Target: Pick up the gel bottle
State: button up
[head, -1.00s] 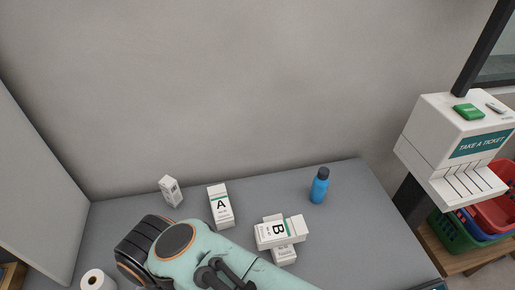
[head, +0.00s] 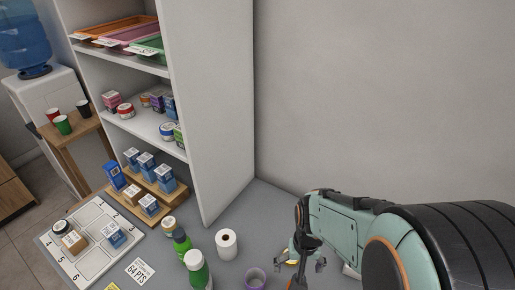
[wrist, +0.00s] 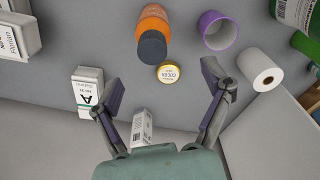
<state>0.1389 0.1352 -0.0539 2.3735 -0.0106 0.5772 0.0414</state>
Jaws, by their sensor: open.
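No label naming a gel bottle is readable. An orange bottle (wrist: 155,18) with a dark cap (wrist: 152,47) stands in the wrist view, beyond my fingertips. A small yellow-lidded jar (wrist: 169,73) is between and below the fingers. A white bottle with a green label (head: 196,270) and a green bottle (head: 182,243) stand at the front centre of the head view; both are partly visible at the wrist view's top right. My gripper (wrist: 160,76) is open and empty; it also shows over the counter in the head view (head: 299,264).
A white roll (head: 226,243) and a purple cup (head: 256,279) stand near the bottles. The box marked A (wrist: 88,92) and another white box (wrist: 142,128) lie near my left finger. A tall shelf (head: 215,120) bounds the counter; a numbered tray (head: 88,265) is at left.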

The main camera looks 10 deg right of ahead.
jog(key=shift+g, duration=0.3)
jog(key=f, duration=0.8)
jog(key=shift+s+d+f, duration=0.15)
jog(key=shift+s+d, duration=0.05)
jog(key=shift+s, duration=0.2)
jog(key=c, duration=1.3)
